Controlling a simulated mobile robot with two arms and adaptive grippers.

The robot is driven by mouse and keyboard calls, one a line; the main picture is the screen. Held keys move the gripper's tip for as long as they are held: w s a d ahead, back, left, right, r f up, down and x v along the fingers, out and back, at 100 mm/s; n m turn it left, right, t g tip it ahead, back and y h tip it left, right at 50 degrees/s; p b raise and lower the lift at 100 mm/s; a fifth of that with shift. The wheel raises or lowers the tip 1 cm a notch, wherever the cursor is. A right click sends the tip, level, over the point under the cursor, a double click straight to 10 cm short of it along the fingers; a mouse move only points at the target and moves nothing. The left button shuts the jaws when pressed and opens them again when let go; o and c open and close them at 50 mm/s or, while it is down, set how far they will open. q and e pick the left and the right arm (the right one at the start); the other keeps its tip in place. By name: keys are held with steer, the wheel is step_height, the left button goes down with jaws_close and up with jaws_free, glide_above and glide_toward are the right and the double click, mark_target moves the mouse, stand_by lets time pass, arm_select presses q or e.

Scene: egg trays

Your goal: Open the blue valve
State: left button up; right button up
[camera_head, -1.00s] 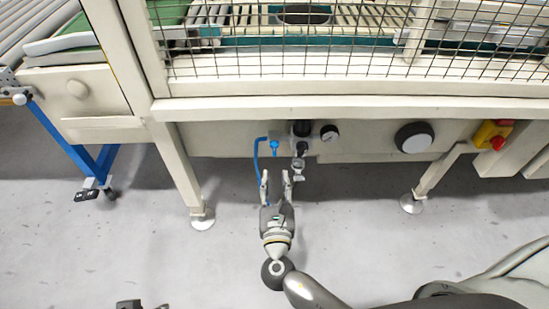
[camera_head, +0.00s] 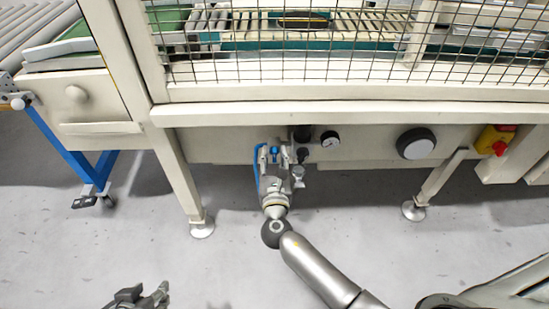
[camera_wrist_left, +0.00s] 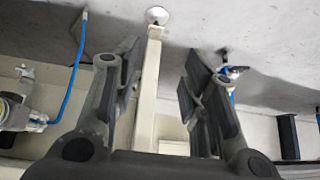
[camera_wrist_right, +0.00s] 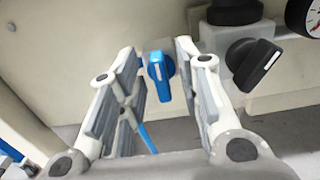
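The blue valve (camera_head: 275,151) sits on the beige panel under the machine's edge. In the right wrist view its blue handle (camera_wrist_right: 161,74) stands nearly upright, slightly tilted. My right gripper (camera_head: 273,156) is open, with one finger on each side of the handle. In the right wrist view the gripper (camera_wrist_right: 157,50) shows a gap beside the handle on the left; the right finger is closer to it, and I cannot tell whether they touch. My left gripper (camera_head: 147,296) is low at the bottom left of the head view, away from the valve. The left wrist view shows it open and empty (camera_wrist_left: 160,65).
A black knob (camera_wrist_right: 254,64) and a gauge (camera_head: 330,139) are close on the right of the valve. A blue hose (camera_head: 256,165) hangs left of it. A red-and-yellow switch (camera_head: 494,140) is farther right. Machine legs (camera_head: 190,190) flank the space; the floor is clear.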

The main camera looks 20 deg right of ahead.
jaws_close()
